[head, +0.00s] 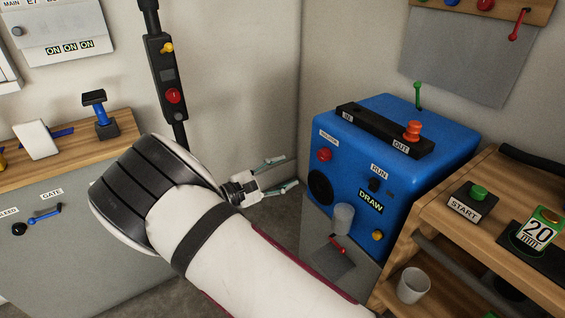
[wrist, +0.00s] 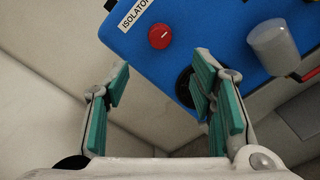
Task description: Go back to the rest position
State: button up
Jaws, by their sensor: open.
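My gripper (head: 283,174) is open and empty. In the head view it hangs in free air to the left of the blue machine (head: 390,130). My arm reaches across the lower middle of that view. In the wrist view the two green-padded fingers of my gripper (wrist: 160,110) stand wide apart, with wall and floor between them. The blue machine (wrist: 190,40) fills the top right there, with its red isolator knob (wrist: 160,36) beyond the fingers. The right finger overlaps a dark round opening in the picture; I cannot tell the gap.
A clear cup (head: 343,218) stands at the machine's front. A wooden bench (head: 480,225) with a START button (head: 478,193) and a white cup (head: 413,285) is at the right. A dark hanging pendant (head: 168,80) and a grey cabinet (head: 60,260) are at the left.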

jog(key=s+d+r+m+g+y, duration=0.3)
jog(key=s+d+r+m+g, duration=0.25)
jog(key=s+d+r, duration=0.35)
jog(key=s+d+r+m+g+y, duration=0.4)
jog(key=s+d+r+m+g, duration=0.15)
jog(key=s+d, duration=0.5)
jog(key=s+r+m+t+y, duration=0.25)
jog(key=s+m+y, duration=0.4)
jog(key=s, duration=1.75)
notch_tip(320, 180, up, 24)
jog(key=n+t+y+p, duration=0.1)
jog(key=n+t+p, duration=0.1)
jog(key=p, duration=1.9)
jog(key=shift+t, duration=0.35)
jog(key=shift+s+d+f+y, duration=0.1)
jog(key=shift+f+y, duration=0.05)
jog(key=shift+y, duration=0.1)
